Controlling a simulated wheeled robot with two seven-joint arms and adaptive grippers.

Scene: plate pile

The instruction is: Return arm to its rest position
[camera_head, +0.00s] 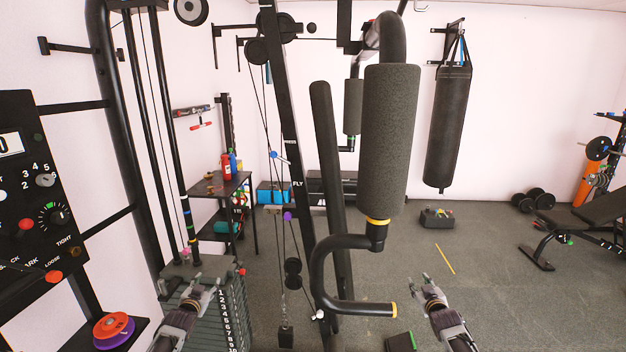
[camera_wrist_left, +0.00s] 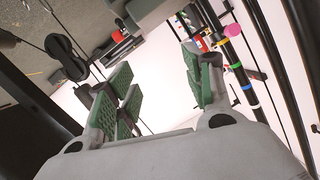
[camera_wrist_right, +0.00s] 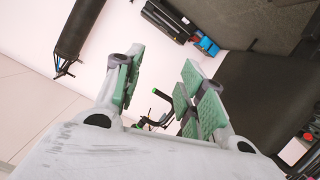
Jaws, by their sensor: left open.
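My left gripper (camera_head: 207,284) is at the lower left of the head view, in front of the numbered weight stack. In the left wrist view its green-padded fingers (camera_wrist_left: 160,92) stand apart with nothing between them. My right gripper (camera_head: 432,284) is at the lower middle right of the head view, to the right of the machine's curved handle. In the right wrist view its green-padded fingers (camera_wrist_right: 163,88) also stand apart and hold nothing. A small pile of red and purple plates (camera_head: 113,330) lies at the lower left, away from both grippers.
The machine's padded arm (camera_head: 390,140) and curved handle (camera_head: 350,308) stand between my grippers. The weight stack (camera_head: 232,320) is close to my left gripper. A control panel (camera_head: 35,190) is at the far left. Open floor (camera_head: 510,300) lies to the right.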

